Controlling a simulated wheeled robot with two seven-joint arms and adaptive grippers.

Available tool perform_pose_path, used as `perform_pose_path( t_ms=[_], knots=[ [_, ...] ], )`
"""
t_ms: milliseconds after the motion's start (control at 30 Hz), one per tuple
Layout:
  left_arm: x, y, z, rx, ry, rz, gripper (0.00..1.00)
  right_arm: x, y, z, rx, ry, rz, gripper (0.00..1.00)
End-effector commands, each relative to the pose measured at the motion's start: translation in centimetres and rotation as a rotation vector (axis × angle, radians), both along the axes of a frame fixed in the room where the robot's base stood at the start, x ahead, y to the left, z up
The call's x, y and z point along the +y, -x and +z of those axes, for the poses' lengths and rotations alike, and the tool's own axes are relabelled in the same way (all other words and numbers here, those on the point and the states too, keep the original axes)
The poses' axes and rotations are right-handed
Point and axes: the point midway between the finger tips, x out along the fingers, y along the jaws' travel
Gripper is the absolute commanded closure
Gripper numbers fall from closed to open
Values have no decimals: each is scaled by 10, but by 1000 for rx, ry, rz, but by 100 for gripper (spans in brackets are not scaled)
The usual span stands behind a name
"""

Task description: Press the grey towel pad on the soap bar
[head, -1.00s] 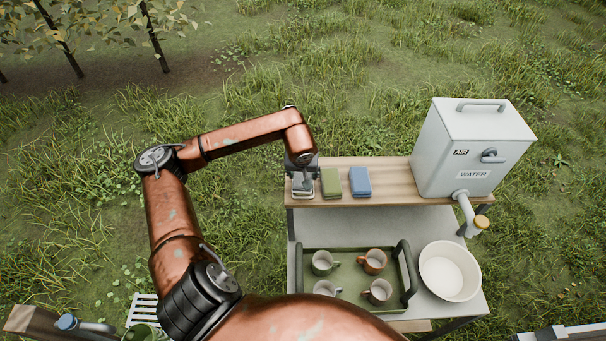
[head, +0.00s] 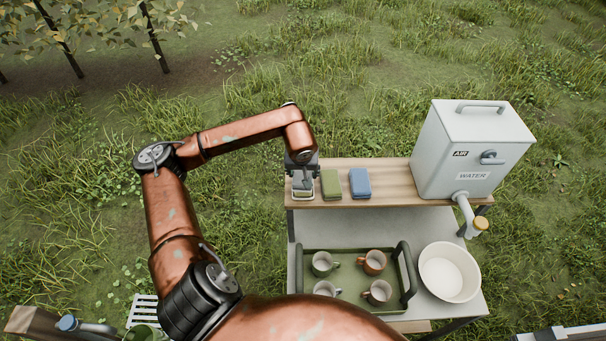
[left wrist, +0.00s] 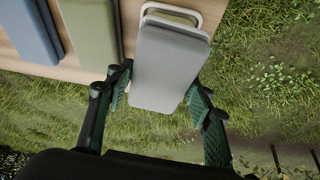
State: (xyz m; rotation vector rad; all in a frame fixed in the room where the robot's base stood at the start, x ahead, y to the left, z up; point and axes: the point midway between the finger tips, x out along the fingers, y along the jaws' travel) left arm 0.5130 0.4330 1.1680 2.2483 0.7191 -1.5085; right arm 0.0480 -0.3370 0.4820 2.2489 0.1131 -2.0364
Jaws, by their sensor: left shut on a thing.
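My left gripper (head: 303,183) points down over the left end of the wooden shelf. It is shut on the grey towel pad (left wrist: 170,65), with one finger on each long side in the left wrist view. In that view the pad lies over a white-rimmed dish (left wrist: 172,8), whose rim shows past the pad's far end. In the head view a small pale green strip (head: 302,195) shows inside the rim below the gripper; it may be the soap bar, which is otherwise hidden. I cannot tell whether the pad touches it. My right gripper is in neither view.
A green pad (head: 331,184) and a blue pad (head: 360,183) lie to the right on the shelf (head: 390,176). A water tank (head: 470,150) stands at the right end. Below are a tray (head: 352,296) with several mugs and a white basin (head: 449,272).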

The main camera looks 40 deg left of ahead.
Motion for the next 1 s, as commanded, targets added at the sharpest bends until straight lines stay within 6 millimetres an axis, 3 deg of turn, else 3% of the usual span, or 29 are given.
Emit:
perform_pose_path(
  t_ms=[600, 1000],
  knots=[
    [1, -1, 50, -2, -2, 0, 71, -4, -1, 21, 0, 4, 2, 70],
    [0, -1, 54, -2, -2, 0, 71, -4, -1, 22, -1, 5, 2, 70]
  ],
)
